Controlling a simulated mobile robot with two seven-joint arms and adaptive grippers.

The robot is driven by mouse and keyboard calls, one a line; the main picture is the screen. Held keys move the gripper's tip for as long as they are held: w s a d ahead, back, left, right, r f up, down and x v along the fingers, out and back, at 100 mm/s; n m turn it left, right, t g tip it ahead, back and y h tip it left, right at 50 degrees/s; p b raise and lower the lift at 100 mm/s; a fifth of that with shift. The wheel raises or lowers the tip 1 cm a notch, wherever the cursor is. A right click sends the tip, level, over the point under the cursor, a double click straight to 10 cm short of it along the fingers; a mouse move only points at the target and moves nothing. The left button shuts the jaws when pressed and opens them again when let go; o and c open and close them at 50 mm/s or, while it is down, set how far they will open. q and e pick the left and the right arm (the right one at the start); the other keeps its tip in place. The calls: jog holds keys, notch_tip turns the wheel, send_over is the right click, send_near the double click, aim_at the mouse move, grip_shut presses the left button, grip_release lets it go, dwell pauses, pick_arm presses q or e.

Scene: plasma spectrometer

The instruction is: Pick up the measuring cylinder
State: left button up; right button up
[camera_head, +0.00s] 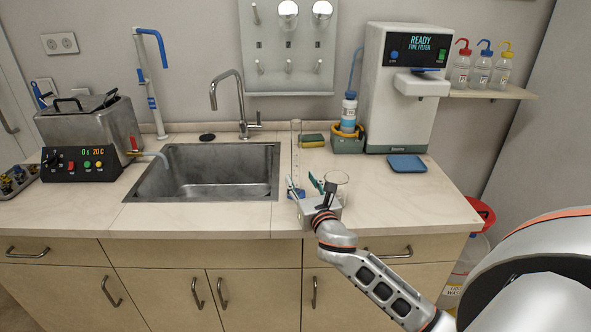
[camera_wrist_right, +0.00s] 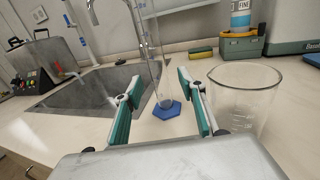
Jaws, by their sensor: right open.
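The measuring cylinder (camera_head: 296,150) is tall, clear and narrow, and stands upright on the counter just right of the sink. It also shows in the right wrist view (camera_wrist_right: 158,55), with its blue six-sided base (camera_wrist_right: 167,109). My right gripper (camera_head: 305,185) is open, with its green-padded fingers apart and pointing at the cylinder. In the right wrist view the fingers (camera_wrist_right: 161,98) appear on either side of the cylinder's lower part; it looks a little beyond the tips, and no contact shows. My left gripper is not in view.
A clear glass beaker (camera_wrist_right: 243,100) stands close to the right finger. The sink (camera_head: 208,172) and its faucet (camera_head: 238,105) are to the left. A sponge (camera_head: 313,140) and a bottle (camera_head: 348,112) in a caddy stand behind. A blue tray (camera_head: 407,164) lies to the right.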

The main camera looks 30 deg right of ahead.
aim_at(297, 176)
jog(key=x, duration=0.3)
jog(key=shift+w+f, duration=0.1)
jog(key=shift+w, duration=0.65)
jog(key=shift+w+d, duration=0.15)
jog(key=shift+w, duration=0.1)
grip_shut()
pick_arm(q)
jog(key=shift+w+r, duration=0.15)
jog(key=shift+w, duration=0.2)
